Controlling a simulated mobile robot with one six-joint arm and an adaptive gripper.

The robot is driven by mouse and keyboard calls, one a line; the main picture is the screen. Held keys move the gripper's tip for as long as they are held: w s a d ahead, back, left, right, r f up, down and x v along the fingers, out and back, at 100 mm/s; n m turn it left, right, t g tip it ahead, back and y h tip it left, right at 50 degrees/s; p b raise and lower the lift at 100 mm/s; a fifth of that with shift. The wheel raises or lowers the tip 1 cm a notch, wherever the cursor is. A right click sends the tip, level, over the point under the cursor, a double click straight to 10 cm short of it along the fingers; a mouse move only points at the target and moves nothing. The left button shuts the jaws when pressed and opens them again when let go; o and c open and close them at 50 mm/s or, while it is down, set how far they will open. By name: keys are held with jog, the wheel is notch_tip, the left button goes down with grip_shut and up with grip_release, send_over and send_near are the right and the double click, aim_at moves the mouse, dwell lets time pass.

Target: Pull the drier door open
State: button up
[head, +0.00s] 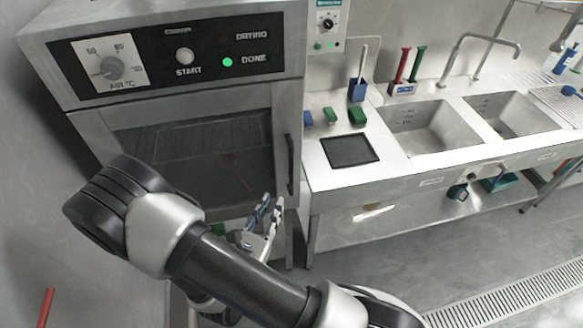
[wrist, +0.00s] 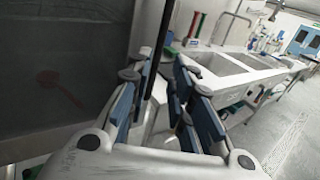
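The drier (head: 180,90) is a metal cabinet on the left in the head view. Its glass-fronted door (head: 150,118) appears shut. A dark upright handle (head: 291,165) runs along the door's right edge; it also shows in the wrist view (wrist: 160,35). My gripper (head: 271,203) is near the handle's lower end in the head view. In the wrist view my gripper (wrist: 160,74) has its blue-padded fingers apart, with the handle showing in the gap between them. I see no finger clearly touching the handle, and the depth between them is hard to tell.
A red item (head: 232,160) shows behind the glass. The drier's panel has a lit green DONE light (head: 228,62). A sink counter (head: 345,185) stands close on the right, with a dark square plate (head: 349,151) on it. The floor (head: 400,255) in front is clear.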

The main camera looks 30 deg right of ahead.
aim_at(291, 170)
jog(key=x, duration=1.4)
jog(key=shift+w+d+b, duration=0.2)
jog(key=shift+b, duration=0.15)
jog(key=shift+c, duration=0.2)
grip_shut()
